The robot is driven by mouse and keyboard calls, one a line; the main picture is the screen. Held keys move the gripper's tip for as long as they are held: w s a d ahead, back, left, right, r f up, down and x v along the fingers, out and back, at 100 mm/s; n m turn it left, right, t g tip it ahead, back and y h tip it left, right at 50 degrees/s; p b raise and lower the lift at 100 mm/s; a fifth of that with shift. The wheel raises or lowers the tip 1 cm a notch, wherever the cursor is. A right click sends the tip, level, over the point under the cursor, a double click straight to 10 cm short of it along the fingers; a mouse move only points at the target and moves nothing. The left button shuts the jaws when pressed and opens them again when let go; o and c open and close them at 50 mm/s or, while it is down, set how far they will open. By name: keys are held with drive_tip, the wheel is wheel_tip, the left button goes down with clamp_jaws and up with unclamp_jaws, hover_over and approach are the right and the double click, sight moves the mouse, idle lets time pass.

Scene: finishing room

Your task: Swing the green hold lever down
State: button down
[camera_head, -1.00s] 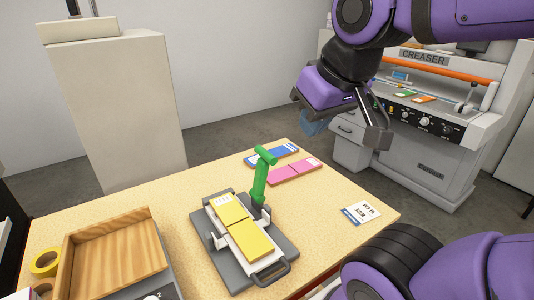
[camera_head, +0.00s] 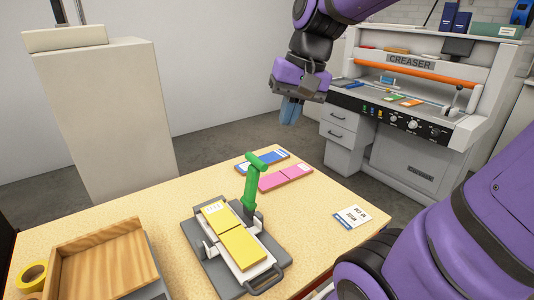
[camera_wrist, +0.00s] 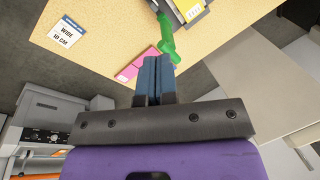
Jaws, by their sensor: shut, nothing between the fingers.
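The green hold lever (camera_head: 251,181) stands upright at the side of a grey clamp fixture (camera_head: 192,236) on the table, with a short bar across its top. Yellow pads (camera_head: 241,247) lie in the fixture. The lever also shows in the wrist view (camera_wrist: 166,40), beyond my fingertips. My gripper (camera_head: 289,112) is above and behind the table's far edge, up and to the right of the lever and apart from it. Its blue fingers (camera_wrist: 152,62) are together and empty, pointing toward the lever in the wrist view.
Blue and pink pads (camera_head: 285,178) lie behind the lever. A white card (camera_head: 352,216) lies to the right. A wooden tray (camera_head: 103,262) and yellow tape roll (camera_head: 31,276) are at the left. The creaser machine (camera_head: 410,100) stands behind the table.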

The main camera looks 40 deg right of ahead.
drive_tip(key=w+d+f+m+g+y, duration=0.1)
drive_tip(key=w+d+f+m+y, duration=0.2)
drive_tip(key=w+d+f+m, duration=0.2)
drive_tip(key=w+d+f+m+y, duration=0.3)
drive_tip(key=w+d+f+m, duration=0.2)
drive_tip(key=w+d+m, duration=0.2)
drive_tip(key=w+d, duration=0.2)
drive_tip(key=d, duration=0.2)
drive_tip(key=shift+w+d+f+m+g+y, duration=0.25)
drive_tip(key=shift+w+d+m+g+y, duration=0.05)
drive_tip(key=shift+w+d+g+y, duration=0.1)
drive_tip(key=shift+a, duration=0.1)
drive_tip(key=a+r+x, duration=0.2)
drive_tip(key=x, duration=1)
drive_tip(key=shift+a+f, duration=0.25)
drive_tip(key=shift+f, duration=0.05)
drive_tip(key=shift+a+r, duration=0.1)
